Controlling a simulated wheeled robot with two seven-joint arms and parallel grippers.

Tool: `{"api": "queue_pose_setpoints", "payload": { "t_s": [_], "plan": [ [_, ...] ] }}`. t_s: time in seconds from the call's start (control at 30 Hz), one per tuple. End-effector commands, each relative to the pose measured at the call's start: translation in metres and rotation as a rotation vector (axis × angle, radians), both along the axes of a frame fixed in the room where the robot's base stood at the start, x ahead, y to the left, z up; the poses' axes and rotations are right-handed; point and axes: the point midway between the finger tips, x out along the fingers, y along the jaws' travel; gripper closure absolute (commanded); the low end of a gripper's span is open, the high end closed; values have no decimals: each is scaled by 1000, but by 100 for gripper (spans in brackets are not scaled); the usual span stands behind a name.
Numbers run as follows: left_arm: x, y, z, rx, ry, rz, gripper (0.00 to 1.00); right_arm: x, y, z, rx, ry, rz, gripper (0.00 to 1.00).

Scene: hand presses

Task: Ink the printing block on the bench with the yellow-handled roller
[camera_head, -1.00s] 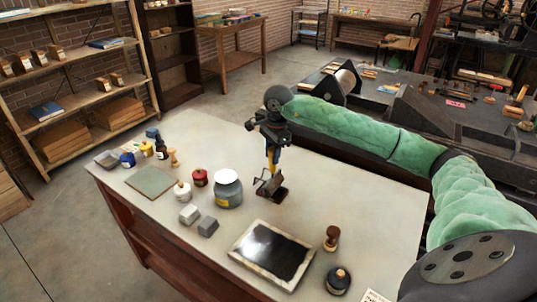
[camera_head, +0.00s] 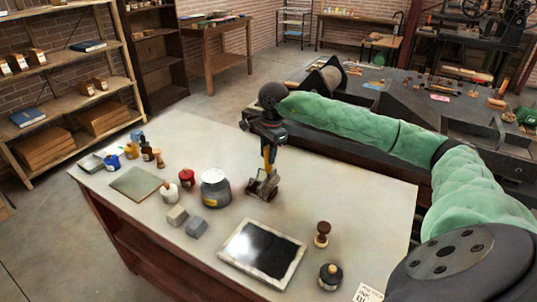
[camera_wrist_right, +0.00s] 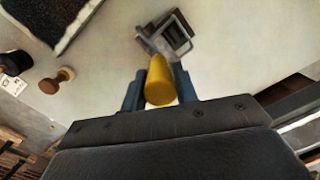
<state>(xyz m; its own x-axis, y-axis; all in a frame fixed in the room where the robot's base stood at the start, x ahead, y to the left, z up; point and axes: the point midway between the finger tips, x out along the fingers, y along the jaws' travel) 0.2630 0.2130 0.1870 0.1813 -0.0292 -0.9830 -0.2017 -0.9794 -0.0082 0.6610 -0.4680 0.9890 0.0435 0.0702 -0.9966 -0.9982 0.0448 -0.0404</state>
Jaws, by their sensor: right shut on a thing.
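My right gripper (camera_head: 268,152) is shut on the yellow handle of the roller (camera_wrist_right: 160,82), between its two blue-grey fingers in the right wrist view. The roller's grey metal frame (camera_wrist_right: 155,42) points away from the fingers. It is over a small dark, brown-edged block (camera_wrist_right: 178,31), which seems to be the printing block on the bench (camera_head: 350,205). In the head view the roller head and block overlap (camera_head: 262,187); I cannot tell whether they touch. A framed black ink slab (camera_head: 262,249) lies nearer the front. My left gripper is out of view.
A large grey jar (camera_head: 215,188) and two small grey blocks (camera_head: 196,227) stand left of the roller. A wooden-handled stamp (camera_head: 322,234) and a dark bottle (camera_head: 330,276) stand right of the slab.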

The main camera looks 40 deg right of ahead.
Motion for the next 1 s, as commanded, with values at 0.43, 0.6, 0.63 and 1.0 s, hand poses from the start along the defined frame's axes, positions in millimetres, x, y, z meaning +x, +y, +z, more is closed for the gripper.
{"api": "queue_pose_setpoints", "payload": {
  "t_s": [0.43,0.6,0.63,1.0],
  "plan": [
    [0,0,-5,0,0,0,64,26,12,1,0,-2,1,91],
    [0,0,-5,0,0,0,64,29,13,1,0,-2,0,91],
    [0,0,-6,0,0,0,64,30,13,1,0,-2,0,91],
    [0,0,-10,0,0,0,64,49,22,-1,0,-1,0,91]
  ]
}}
